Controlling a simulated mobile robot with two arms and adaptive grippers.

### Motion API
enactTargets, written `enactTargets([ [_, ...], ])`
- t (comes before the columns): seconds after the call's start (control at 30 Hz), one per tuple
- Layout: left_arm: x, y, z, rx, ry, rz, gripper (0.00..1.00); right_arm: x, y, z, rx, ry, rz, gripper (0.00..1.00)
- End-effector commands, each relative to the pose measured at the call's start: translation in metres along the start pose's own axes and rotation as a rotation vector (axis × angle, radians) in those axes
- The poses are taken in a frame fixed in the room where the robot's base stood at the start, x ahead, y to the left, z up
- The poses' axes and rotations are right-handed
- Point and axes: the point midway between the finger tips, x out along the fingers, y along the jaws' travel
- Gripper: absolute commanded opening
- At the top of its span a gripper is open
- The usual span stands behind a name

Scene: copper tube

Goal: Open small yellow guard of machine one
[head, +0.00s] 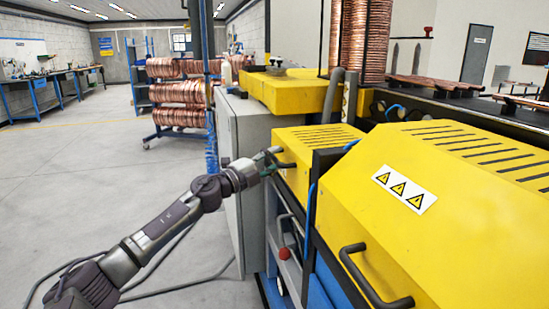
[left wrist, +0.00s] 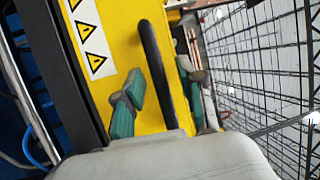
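The small yellow guard (head: 318,136), with dark slots on top, sits down on the machine left of the large guard. Its black handle (left wrist: 152,62) runs upright in the left wrist view, beside a warning label (left wrist: 88,36). My left gripper (head: 271,160) is at this handle on the guard's left side. In the left wrist view its teal-padded fingers stand on both sides of the handle, with visible gaps, so it is open around the handle. Contact cannot be told. My right gripper is not in view.
The large yellow guard (head: 440,170) with its black handle (head: 372,278) fills the right front. A grey cabinet (head: 243,165) stands just behind my left gripper. Copper coils (head: 180,92) hang on a rack behind. The floor at left is clear.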

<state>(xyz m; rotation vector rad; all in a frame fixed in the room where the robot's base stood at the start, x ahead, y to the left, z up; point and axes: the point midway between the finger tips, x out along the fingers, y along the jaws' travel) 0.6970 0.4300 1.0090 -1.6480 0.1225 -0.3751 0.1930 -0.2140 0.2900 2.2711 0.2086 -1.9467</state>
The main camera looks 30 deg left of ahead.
Motion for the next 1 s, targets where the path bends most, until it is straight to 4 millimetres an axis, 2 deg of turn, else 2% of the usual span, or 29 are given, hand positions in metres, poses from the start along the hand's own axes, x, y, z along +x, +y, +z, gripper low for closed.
enactTargets([
  [0.3, 0.0025, 0.0003, -0.0002, 0.001, 0.0, 0.001, 0.39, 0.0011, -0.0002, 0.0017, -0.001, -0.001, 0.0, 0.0],
  [0.37, 0.0024, 0.0003, -0.0002, 0.001, 0.0, 0.001, 0.31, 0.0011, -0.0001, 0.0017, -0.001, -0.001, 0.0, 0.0],
  [0.53, 0.0023, 0.0002, -0.0002, 0.001, 0.0, 0.001, 0.03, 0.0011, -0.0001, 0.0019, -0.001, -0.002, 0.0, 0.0],
  [0.57, 0.0022, 0.0002, -0.0002, 0.001, 0.0, 0.001, 0.0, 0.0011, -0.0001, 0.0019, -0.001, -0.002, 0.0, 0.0],
  [1.0, 0.0034, -0.0013, 0.0003, 0.001, 0.0, 0.003, 0.0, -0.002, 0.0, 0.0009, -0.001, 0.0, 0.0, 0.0],
])
